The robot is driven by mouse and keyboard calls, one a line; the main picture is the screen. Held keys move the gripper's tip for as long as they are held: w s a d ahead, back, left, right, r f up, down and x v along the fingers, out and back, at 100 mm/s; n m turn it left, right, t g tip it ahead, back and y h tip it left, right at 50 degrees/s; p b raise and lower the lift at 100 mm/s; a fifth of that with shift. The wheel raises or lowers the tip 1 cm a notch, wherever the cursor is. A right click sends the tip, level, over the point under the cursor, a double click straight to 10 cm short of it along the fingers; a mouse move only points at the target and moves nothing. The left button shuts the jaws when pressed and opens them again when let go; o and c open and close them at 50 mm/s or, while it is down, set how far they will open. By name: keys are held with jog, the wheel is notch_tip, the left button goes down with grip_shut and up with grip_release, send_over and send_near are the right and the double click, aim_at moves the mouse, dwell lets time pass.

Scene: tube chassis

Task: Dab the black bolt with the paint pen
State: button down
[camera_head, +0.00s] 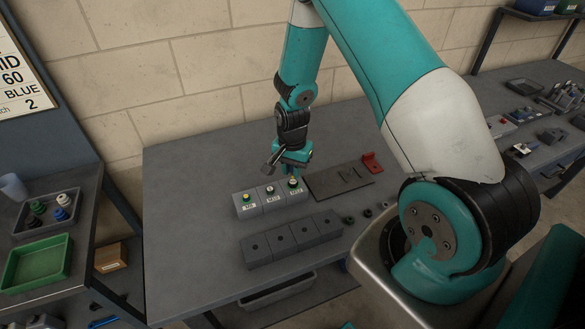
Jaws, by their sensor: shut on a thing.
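My gripper (294,168) is teal and points down over the back of the table, just above the rightmost labelled grey block (298,197). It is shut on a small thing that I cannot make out. A small light-topped piece (293,182) stands on that block, close under the gripper; I cannot tell whether they touch. I cannot pick out the black bolt or the paint pen for certain. Several small dark round parts, one being (348,219), lie on the table to the right.
A grey block row with holes (292,237) lies in front. A dark plate (335,182) with a red bracket (371,163) lies right of the gripper. The left bench has a green tray (37,262) and several coloured-topped pieces (62,199). The table's left side is clear.

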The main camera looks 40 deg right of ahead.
jog(key=shift+f, duration=0.1)
jog(key=shift+f+b, duration=0.55)
jog(key=shift+f, duration=0.05)
jog(key=shift+r, duration=0.15)
jog(key=shift+r+p, duration=0.4)
jog(key=shift+r, duration=0.1)
jog(key=shift+f, duration=0.2)
dwell(0.7)
jog(key=shift+f+b, duration=0.45)
jog(key=shift+b, duration=0.1)
jog(key=shift+r, duration=0.15)
jog(key=shift+r+p, duration=0.45)
jog(key=shift+r, duration=0.05)
jog(key=shift+f, duration=0.2)
dwell(0.6)
